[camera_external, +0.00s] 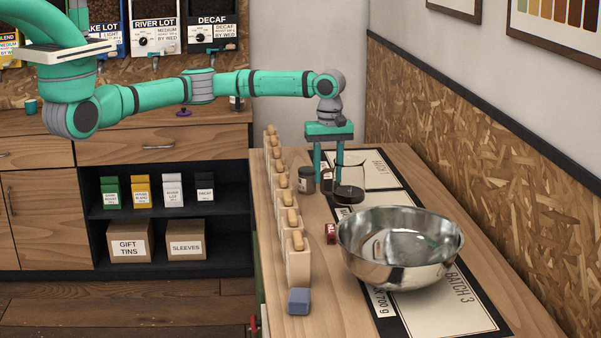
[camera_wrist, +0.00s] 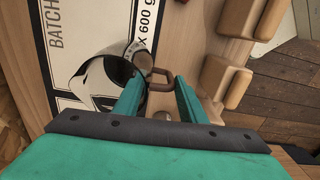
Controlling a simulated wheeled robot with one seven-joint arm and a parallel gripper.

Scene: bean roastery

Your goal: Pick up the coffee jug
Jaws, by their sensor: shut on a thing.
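My gripper (camera_external: 329,170) points down at the jug's handle side, shut on the handle. In the wrist view my gripper (camera_wrist: 158,88) has its fingers on either side of the handle. I cannot tell whether the jug's base touches the counter.
A large steel bowl (camera_external: 400,262) stands nearer on the counter. A dark jar (camera_external: 306,180) is close left of the jug. Several wooden bins (camera_external: 297,258) line the left edge, with a blue block (camera_external: 299,301) at the near end. A red item (camera_external: 330,233) lies beside the bowl.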

